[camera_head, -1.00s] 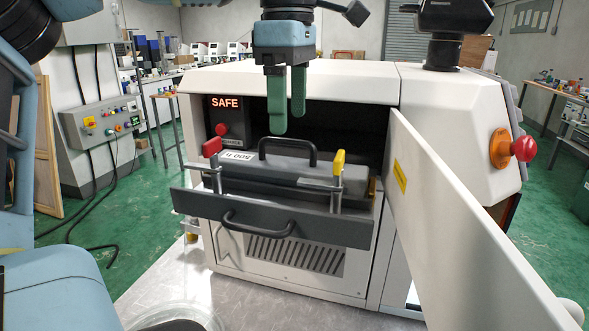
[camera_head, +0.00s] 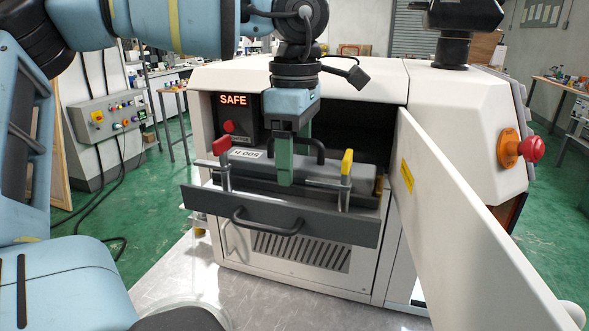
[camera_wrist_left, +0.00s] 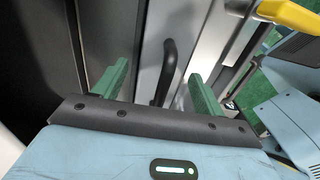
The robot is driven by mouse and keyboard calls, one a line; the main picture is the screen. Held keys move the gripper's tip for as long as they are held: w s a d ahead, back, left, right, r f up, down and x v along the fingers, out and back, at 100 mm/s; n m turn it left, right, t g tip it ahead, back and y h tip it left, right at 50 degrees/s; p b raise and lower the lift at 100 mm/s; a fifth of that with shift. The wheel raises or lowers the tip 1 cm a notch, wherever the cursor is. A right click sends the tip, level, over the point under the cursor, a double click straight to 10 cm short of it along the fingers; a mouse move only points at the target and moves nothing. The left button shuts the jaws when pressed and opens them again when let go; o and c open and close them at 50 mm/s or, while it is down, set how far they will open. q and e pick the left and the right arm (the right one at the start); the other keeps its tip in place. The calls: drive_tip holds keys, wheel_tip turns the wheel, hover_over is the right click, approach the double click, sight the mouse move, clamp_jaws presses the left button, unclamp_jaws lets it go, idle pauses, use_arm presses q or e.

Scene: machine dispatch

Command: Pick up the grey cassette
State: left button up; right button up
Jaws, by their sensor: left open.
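The grey cassette (camera_head: 258,169) lies in the pulled-out drawer (camera_head: 330,228) of the white machine. It has a white label and a black arched handle (camera_head: 319,150) on top. A red-knobbed clamp (camera_head: 222,145) stands at its left end and a yellow-knobbed clamp (camera_head: 347,162) at its right. My left gripper (camera_head: 296,162) points down over the cassette, its green fingers apart and empty. In the left wrist view the handle (camera_wrist_left: 168,72) shows between the open fingers (camera_wrist_left: 157,88). Contact with the handle cannot be told. My right gripper is not in view.
The machine's open door (camera_head: 440,200) juts forward on the right. The machine housing (camera_head: 350,82) overhangs behind the drawer, with a lit SAFE display (camera_head: 233,100). A red knob (camera_head: 531,149) sits on the right side. A control box (camera_head: 108,117) hangs on the left.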

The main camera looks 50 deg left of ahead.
use_arm(q)
drive_tip(key=c, duration=1.3)
drive_tip(key=shift+c, duration=0.2)
drive_tip(key=shift+r, duration=0.15)
wheel_tip(320, 180, up, 10)
drive_tip(key=shift+f, duration=0.1)
